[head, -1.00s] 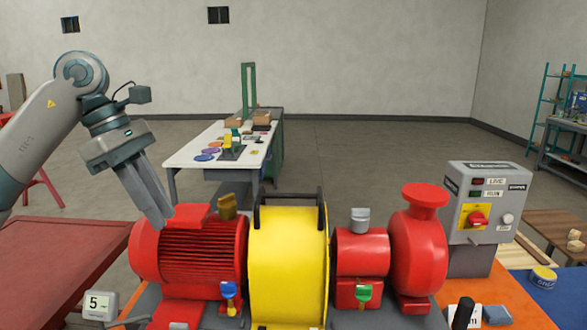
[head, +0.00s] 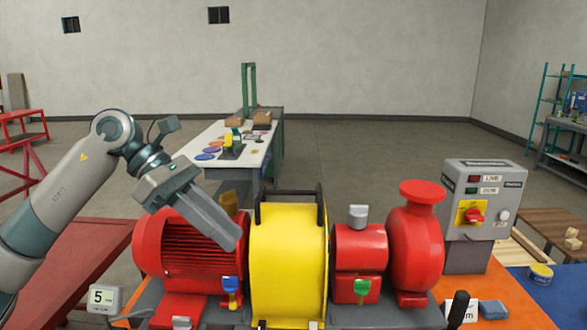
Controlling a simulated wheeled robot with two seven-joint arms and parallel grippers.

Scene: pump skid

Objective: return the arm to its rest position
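My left arm comes in from the left, and its gripper (head: 232,242) points down and to the right, in front of the upper right part of the red finned motor (head: 180,258). The fingers look close together with nothing seen between them, but their gap is not clear. I cannot tell whether the fingertips touch the motor or the yellow guard (head: 288,265) beside it. My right gripper is not in view.
Right of the yellow guard stand the red pump (head: 415,250) and a grey control box (head: 482,205) with a red switch. A small display (head: 103,298) reading 5 stands at lower left. A white table (head: 215,150) stands behind, with open floor around it.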

